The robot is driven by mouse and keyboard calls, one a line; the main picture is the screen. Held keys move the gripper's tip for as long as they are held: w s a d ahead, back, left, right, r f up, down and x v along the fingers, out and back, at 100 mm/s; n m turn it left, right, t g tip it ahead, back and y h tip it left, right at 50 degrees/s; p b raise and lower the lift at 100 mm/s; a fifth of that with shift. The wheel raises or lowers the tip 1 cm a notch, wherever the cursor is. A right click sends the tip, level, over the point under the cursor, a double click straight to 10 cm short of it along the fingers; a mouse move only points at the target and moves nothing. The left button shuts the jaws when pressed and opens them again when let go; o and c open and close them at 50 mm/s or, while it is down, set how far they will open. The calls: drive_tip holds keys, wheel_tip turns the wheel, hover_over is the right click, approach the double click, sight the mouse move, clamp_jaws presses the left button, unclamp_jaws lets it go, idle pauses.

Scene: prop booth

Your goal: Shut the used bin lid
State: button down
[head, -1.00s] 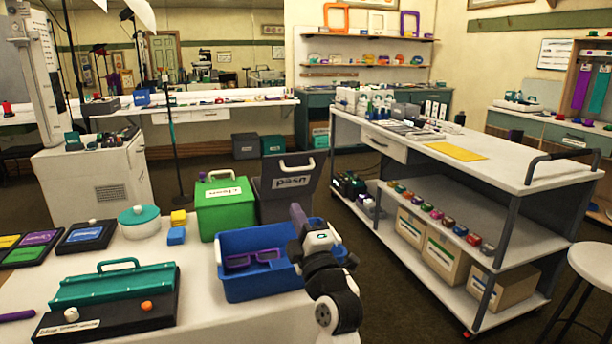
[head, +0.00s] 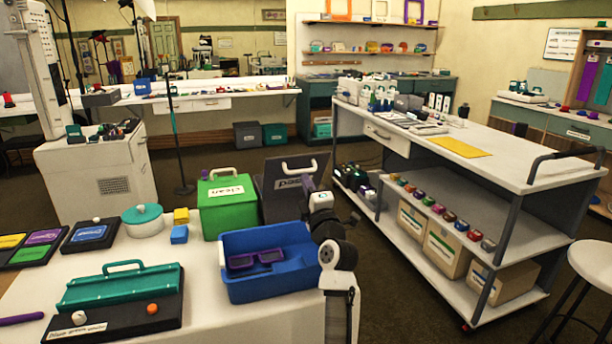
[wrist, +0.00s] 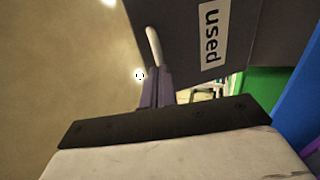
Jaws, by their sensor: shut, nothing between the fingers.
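The used bin's dark grey lid (head: 275,203) stands raised behind the blue tray, with its white handle on top and its label upside down. In the wrist view the lid (wrist: 180,25) fills the top right, with the "used" label and the white handle (wrist: 153,45). My gripper (head: 309,184) is shut and empty, at the lid's right side in the head view. In the wrist view its purple fingers (wrist: 158,90) point at the lid close to the handle; I cannot tell whether they touch it. The bin's body is mostly hidden.
The green clean bin (head: 228,208) stands just left of the used bin. A blue tray (head: 270,288) with purple glasses is in front. A white trolley (head: 515,170) stands to the right, with open floor between it and the bins.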

drive_tip(key=shift+w+a+r, duration=0.15)
drive_tip(key=shift+w+r, duration=0.05)
drive_tip(key=shift+w, duration=0.3)
